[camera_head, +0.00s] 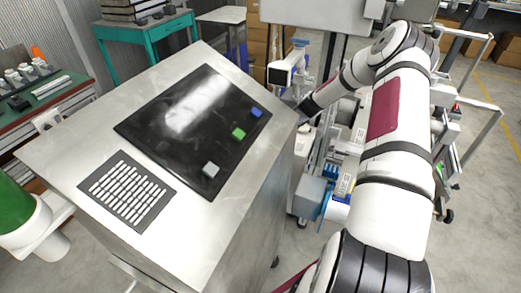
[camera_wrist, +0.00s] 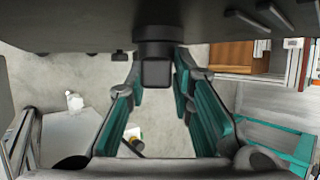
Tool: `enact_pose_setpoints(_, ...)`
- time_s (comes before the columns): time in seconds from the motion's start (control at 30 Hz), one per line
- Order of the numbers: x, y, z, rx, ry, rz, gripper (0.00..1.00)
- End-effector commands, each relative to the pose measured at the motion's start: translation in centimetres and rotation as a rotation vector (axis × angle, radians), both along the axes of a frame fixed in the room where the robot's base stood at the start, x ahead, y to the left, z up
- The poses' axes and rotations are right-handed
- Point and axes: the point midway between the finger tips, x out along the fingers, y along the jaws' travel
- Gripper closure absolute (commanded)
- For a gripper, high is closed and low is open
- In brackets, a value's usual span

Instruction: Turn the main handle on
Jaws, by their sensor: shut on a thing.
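The main handle (camera_wrist: 155,45) appears in the wrist view as a dark, blocky shaft sticking out from a dark surface at the top centre. My gripper (camera_wrist: 158,74) has its teal-padded fingers on both sides of the handle's squared end and is shut on it. In the head view the metal console (camera_head: 235,190) has a sloping top with a black panel (camera_head: 150,125). My arm bends over on the right and reaches down to the console's right side. The handle and my fingers are hidden there behind the console's edge and my arm.
The panel carries a blue button (camera_head: 257,113), a green button (camera_head: 238,133) and a grey button (camera_head: 211,170). A green table (camera_head: 150,35) stands behind the console. Machinery crowds the area beyond my arm. Concrete floor is open at the right.

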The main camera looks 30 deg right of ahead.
Motion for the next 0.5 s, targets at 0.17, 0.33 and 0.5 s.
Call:
enact_pose_setpoints(0.17,-0.65,-0.04,-0.73,0.0,0.011,0.005,1.0)
enact_pose_setpoints(0.33,-0.63,-0.01,-0.73,0.0,0.012,0.005,0.76)
enact_pose_setpoints(0.5,-0.5,0.06,-0.6,0.0,0.01,0.005,0.62)
